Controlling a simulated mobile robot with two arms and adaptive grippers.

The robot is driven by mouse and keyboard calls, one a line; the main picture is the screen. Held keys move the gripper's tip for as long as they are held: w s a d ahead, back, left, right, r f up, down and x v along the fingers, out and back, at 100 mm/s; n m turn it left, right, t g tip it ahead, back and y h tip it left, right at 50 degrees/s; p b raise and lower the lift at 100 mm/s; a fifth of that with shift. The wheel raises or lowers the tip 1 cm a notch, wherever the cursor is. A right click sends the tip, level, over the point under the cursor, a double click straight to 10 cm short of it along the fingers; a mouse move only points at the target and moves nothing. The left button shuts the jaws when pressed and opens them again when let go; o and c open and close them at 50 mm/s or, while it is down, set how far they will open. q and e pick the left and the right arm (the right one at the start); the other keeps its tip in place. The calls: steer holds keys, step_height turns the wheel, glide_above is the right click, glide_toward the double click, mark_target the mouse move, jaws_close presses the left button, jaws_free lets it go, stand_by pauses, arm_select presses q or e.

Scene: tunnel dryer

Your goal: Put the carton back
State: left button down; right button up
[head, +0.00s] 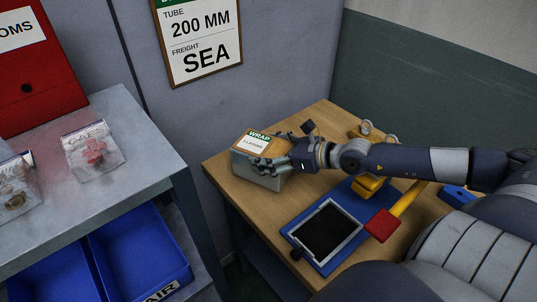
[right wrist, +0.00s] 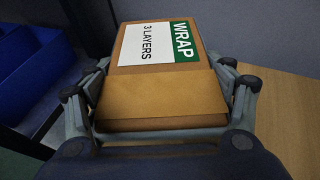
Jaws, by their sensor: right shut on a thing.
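The brown carton (head: 244,146) has a white and green label reading "WRAP" and "3 LAYERS". In the head view it is over the left part of the wooden table, at the top of a grey box-like block (head: 257,176). My right gripper (head: 274,150) reaches it from the right and is shut on it. In the right wrist view the carton (right wrist: 160,105) sits between the two fingers (right wrist: 158,112), label up. I cannot tell whether the carton rests on the grey block or is just above it. My left gripper is not in view.
At left, a grey bench (head: 130,170) carries clear bags, with blue bins (head: 140,250) below. A gap separates bench and table.

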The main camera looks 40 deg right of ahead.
steer(key=shift+r, duration=0.15)
steer(key=o, duration=1.6)
steer(key=shift+f, duration=0.25)
steer(key=shift+c, duration=0.2)
steer(key=o, duration=0.4)
steer(key=shift+r, duration=0.1)
steer(key=shift+r, duration=0.15)
